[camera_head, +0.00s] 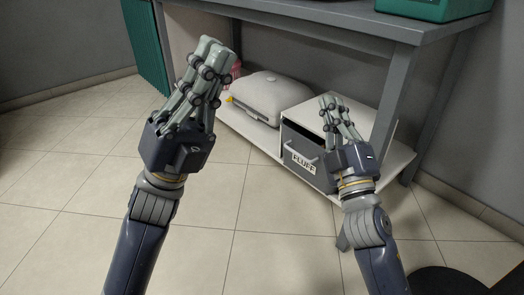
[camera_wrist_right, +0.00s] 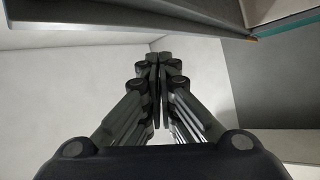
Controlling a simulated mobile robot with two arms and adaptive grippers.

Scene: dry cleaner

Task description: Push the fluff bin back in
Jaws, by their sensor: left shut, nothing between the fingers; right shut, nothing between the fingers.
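The fluff bin (camera_head: 297,166) is a dark grey drawer with a pale handle and a white label reading FLUFF. It sits in a white housing (camera_head: 305,113) on the low shelf under the table. My right gripper (camera_head: 328,99) is shut and empty, in front of the housing in the head view. It also shows shut in the right wrist view (camera_wrist_right: 158,62). My left gripper (camera_head: 208,45) is shut and empty, raised to the left of the bin.
A light grey case (camera_head: 268,92) lies on the low shelf (camera_head: 249,131), left of the housing. The grey table top (camera_head: 330,14) overhangs the shelf, with a table leg (camera_head: 391,95) to the right. A green box (camera_head: 430,8) stands on top.

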